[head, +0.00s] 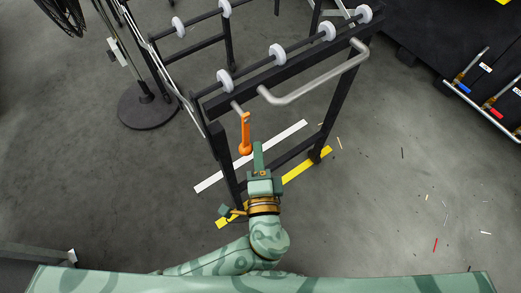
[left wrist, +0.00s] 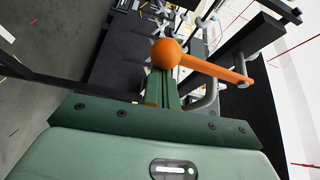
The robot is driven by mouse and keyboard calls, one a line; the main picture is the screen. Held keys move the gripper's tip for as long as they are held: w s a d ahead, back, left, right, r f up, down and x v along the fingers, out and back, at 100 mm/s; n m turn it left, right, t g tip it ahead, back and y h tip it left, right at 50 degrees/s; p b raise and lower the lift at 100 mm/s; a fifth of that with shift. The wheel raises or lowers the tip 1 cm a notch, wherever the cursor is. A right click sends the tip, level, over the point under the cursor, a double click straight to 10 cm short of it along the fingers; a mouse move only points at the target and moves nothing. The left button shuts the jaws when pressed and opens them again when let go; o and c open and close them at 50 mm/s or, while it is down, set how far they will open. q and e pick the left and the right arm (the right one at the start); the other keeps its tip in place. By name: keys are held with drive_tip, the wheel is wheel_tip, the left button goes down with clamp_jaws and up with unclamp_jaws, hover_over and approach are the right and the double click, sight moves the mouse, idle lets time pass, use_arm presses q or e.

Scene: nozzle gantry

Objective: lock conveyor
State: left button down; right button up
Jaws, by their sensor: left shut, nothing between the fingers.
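The conveyor (head: 280,73) is a black frame with white rollers and a bent grey handle (head: 318,84) on its near side. An orange lever (head: 246,125) with a ball end hangs down from its near rail. The lever also shows in the left wrist view (left wrist: 215,69), its ball by my fingertips. My left gripper (head: 257,148) is shut and empty, with its fingers beside the lever's ball; I cannot tell whether they touch. My right gripper is in neither view.
A white stripe (head: 285,133) and a yellow stripe (head: 300,172) mark the floor under the conveyor. A stand with a round black base (head: 135,112) is to the left. A dark unit with coloured hoses (head: 490,75) is at right. Scraps litter the floor at right.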

use_arm(q)
drive_tip(key=s+a+r+m+g+y+p, duration=0.2)
drive_tip(key=s+a+r+m+g+p, duration=0.4)
drive_tip(key=p, duration=1.8)
drive_tip(key=shift+s+a+r+m, duration=0.2)
drive_tip(key=shift+a+r+m, duration=0.15)
drive_tip(key=shift+a+m, duration=1.1)
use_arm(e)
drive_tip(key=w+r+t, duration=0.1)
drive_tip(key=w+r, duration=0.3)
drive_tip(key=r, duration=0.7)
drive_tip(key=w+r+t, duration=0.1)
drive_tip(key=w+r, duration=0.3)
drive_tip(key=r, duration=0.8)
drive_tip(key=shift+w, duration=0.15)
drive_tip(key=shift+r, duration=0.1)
